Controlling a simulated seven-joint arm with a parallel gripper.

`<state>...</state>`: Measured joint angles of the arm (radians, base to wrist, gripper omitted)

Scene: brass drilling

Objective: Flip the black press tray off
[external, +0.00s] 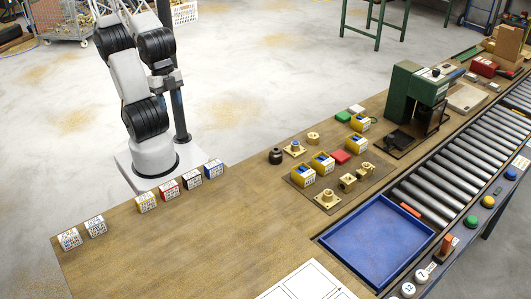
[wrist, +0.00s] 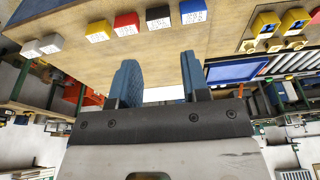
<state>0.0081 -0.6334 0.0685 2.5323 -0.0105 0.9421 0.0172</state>
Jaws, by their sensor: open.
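The green press (external: 418,88) stands at the back right of the wooden table. A black tray (external: 380,144) lies flat at its foot, with black parts (external: 400,138) on it; I cannot make out a switch there.
A blue tray (external: 378,240) sits by the roller conveyor (external: 440,175). Yellow bins (external: 323,163) and brass parts (external: 327,198) stand mid-table, in front of the press. Several small labelled boxes (external: 168,190) line the left edge. The table's left middle is clear.

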